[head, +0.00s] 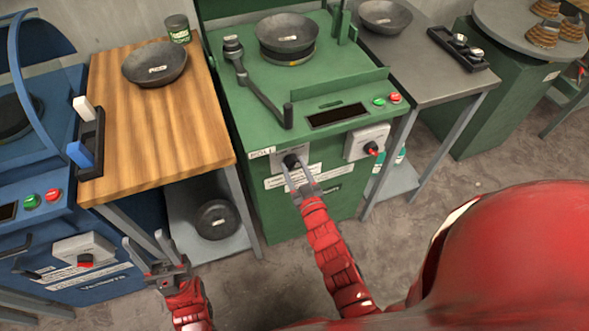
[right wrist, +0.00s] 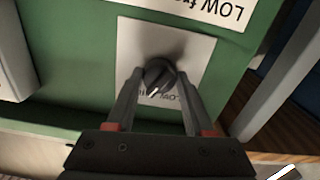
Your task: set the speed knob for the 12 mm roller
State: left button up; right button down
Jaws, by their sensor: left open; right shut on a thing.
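The speed knob (head: 291,161) is a dark round knob on a pale plate on the front of the green machine (head: 300,218). In the right wrist view the knob (right wrist: 159,77) has a white pointer mark, and the lettering on its plate (right wrist: 190,50) is only partly readable. My right gripper (head: 291,170) is at the knob, its fingers shut on it from both sides; it also shows in the right wrist view (right wrist: 158,85). My left gripper (head: 148,240) is open and empty, low in front of the wooden table. The roller's size cannot be read.
A white box with a red switch (head: 370,147) juts from the machine front, right of the knob. Green and red buttons (head: 387,99) sit above it. A wooden table (head: 150,105) with a dark bowl (head: 155,64) stands left; a grey table (head: 425,62) stands right.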

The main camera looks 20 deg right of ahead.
jog(key=n+b, duration=0.8)
jog(key=n, duration=0.2)
jog(key=shift+r+n+b, duration=0.1)
jog(key=shift+n+b, duration=0.55)
jog(key=shift+n, duration=0.65)
jog(key=shift+c, duration=1.4)
grip_release()
jog(key=shift+s+d, duration=0.1)
